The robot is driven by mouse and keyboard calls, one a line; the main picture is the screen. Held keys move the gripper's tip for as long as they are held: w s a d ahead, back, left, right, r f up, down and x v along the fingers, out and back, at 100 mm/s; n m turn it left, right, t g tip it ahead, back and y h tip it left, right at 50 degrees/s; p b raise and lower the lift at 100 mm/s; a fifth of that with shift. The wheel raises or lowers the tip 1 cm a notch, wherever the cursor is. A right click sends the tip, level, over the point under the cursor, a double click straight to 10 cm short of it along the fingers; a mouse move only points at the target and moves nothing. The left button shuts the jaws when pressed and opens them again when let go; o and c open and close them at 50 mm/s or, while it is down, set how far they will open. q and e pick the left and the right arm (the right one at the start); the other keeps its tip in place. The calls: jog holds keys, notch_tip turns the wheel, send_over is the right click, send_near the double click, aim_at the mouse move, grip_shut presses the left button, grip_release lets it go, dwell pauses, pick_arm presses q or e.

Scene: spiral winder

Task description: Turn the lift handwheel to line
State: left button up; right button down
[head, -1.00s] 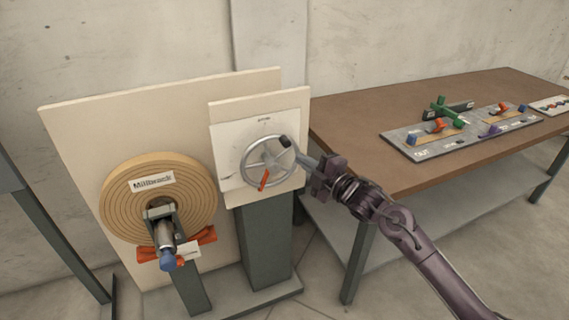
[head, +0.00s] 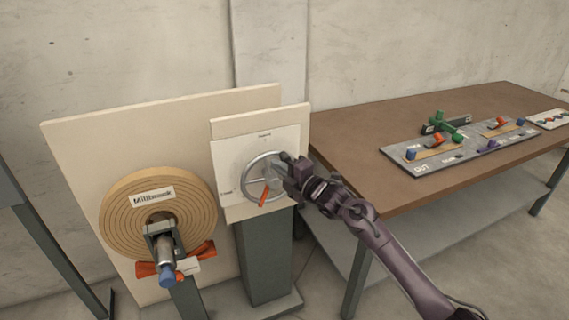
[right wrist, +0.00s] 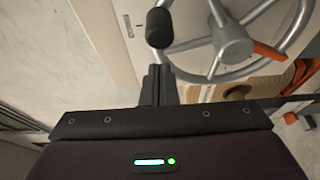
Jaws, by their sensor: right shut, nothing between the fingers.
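The lift handwheel (head: 247,187) is a grey spoked ring on the white plate (head: 227,158) of the post. An orange pointer (head: 264,198) points down and slightly left from its hub. In the right wrist view the wheel (right wrist: 232,40) shows with a dark knob (right wrist: 159,27) on its rim and the orange pointer (right wrist: 269,51). My right gripper (head: 287,162) is at the wheel's upper right, by the knob. In the right wrist view its fingers (right wrist: 158,78) are together and empty, just below the knob; whether they touch it is unclear. My left gripper is out of view.
A wooden spiral disc (head: 118,213) labelled Millbrook stands left, with a blue-tipped spindle (head: 167,279) in front. A brown table (head: 362,182) at right carries a grey board (head: 400,165) with coloured parts.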

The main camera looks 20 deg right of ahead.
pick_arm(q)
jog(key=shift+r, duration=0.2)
pick_arm(e)
jog(key=shift+d, duration=0.7)
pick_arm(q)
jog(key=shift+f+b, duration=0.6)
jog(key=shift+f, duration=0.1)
pick_arm(e)
jog(key=shift+d+f+m+t, duration=0.15)
jog(key=shift+d+m+t, duration=0.15)
jog(key=shift+d+m, duration=0.55)
